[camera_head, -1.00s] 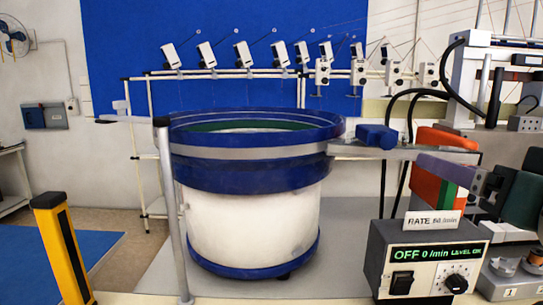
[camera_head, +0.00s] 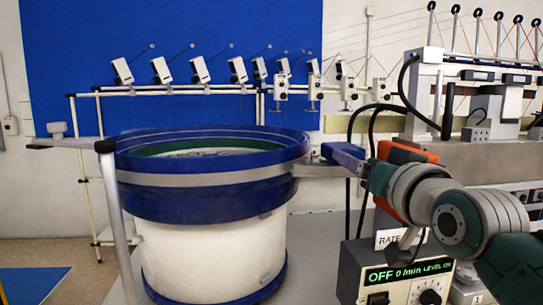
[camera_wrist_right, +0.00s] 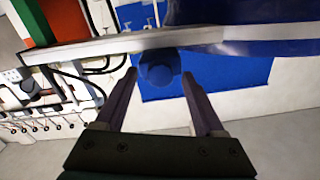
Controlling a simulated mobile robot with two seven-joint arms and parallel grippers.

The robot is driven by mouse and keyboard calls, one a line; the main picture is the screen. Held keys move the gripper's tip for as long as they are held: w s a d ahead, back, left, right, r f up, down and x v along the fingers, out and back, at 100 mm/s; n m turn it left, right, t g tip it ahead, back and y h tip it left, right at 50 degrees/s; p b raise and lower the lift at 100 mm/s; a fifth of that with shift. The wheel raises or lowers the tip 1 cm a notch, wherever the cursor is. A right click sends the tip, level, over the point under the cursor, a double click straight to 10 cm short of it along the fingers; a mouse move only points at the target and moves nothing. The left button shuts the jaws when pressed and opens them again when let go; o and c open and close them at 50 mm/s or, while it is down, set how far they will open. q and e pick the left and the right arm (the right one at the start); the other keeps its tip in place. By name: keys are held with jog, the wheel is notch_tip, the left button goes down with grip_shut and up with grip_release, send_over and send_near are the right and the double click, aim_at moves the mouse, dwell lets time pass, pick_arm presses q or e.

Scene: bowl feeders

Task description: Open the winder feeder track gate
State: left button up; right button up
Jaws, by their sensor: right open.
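The winder feeder's bowl (camera_head: 215,180) has blue bands over a white drum. Its grey track (camera_head: 315,170) runs right from the rim. A blue block (camera_head: 340,149), which looks like the track gate's handle, sits on the track just outside the bowl. In the right wrist view a blue rounded piece (camera_wrist_right: 160,68) shows beside the track (camera_wrist_right: 100,46), between my fingertips. My right gripper (camera_wrist_right: 159,75) is open around or just short of it; contact cannot be told. In the head view my right arm partly hides the track's outer end. My left gripper is out of view.
A control box (camera_head: 405,275) below my right arm reads OFF, 0/min. An orange block (camera_head: 400,152) stands behind my wrist. A grey post (camera_head: 117,225) stands left of the bowl. Behind are a white frame (camera_head: 90,96) with spool holders and a winding machine (camera_head: 480,150) with threads.

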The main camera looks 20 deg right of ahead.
jog(key=shift+w, duration=0.1)
jog(key=shift+c, duration=0.3)
grip_shut()
dwell(1.1)
